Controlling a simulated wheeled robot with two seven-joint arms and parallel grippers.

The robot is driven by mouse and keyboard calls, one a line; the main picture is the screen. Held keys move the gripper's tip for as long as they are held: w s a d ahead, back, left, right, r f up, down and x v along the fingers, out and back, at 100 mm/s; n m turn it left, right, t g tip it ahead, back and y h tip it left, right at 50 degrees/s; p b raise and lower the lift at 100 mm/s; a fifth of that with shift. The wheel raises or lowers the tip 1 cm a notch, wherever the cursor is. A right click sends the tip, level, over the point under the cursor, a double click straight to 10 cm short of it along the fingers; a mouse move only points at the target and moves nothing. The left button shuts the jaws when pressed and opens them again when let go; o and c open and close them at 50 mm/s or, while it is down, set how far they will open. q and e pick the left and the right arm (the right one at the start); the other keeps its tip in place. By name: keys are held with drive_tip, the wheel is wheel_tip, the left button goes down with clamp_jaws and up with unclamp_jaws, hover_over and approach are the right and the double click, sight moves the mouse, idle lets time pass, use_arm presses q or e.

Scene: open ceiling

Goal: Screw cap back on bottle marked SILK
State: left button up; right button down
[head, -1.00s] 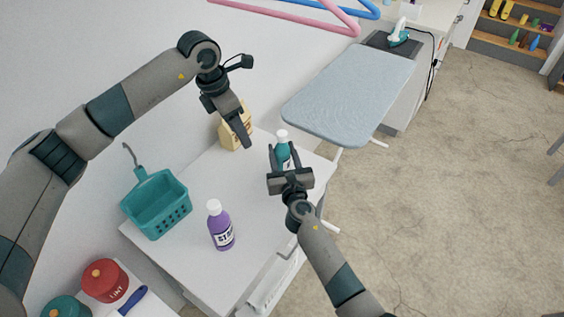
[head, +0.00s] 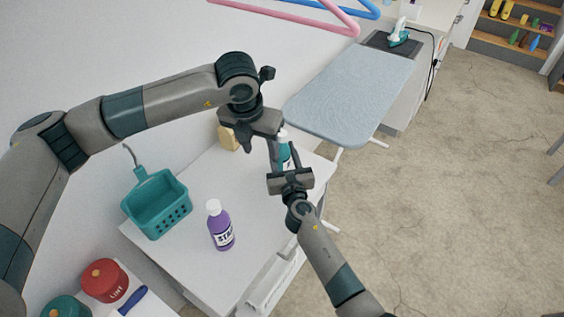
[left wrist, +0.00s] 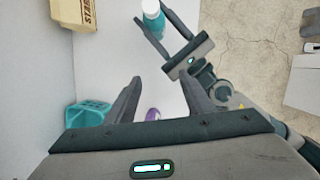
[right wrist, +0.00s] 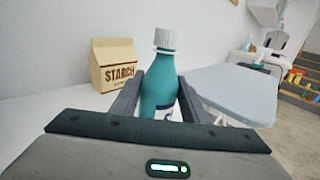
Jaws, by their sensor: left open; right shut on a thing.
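The teal bottle (right wrist: 160,90) stands upright between the fingers of my right gripper (right wrist: 158,100), which is shut on it. Its label is mostly hidden, so I cannot read the full name. A white cap (right wrist: 168,39) sits on top of the bottle; I cannot tell how tight it is. In the head view the bottle (head: 285,152) is partly behind my grippers. My left gripper (head: 260,155) is open and empty, close to the left of the bottle. In the left wrist view its fingers (left wrist: 161,80) point toward the bottle (left wrist: 155,22), with a gap between.
A starch carton (right wrist: 114,65) stands behind and left of the bottle. A teal basket (head: 155,208) and a purple bottle (head: 220,228) with a white cap stand nearer on the white table (head: 190,265). An ironing board (head: 350,95) lies just beyond the table.

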use_arm(q)
drive_tip(key=shift+w, duration=0.1)
hover_over(282, 133)
drive_tip(key=s, duration=0.2)
drive_tip(key=x, duration=0.3)
drive_tip(key=shift+w+a+f, duration=0.15)
drive_tip(key=shift+a+f, duration=0.05)
drive_tip(key=shift+a, duration=0.1)
drive_tip(key=shift+x, duration=0.85)
drive_tip(key=shift+c, duration=0.6)
clamp_jaws()
drive_tip(key=shift+m, duration=0.3)
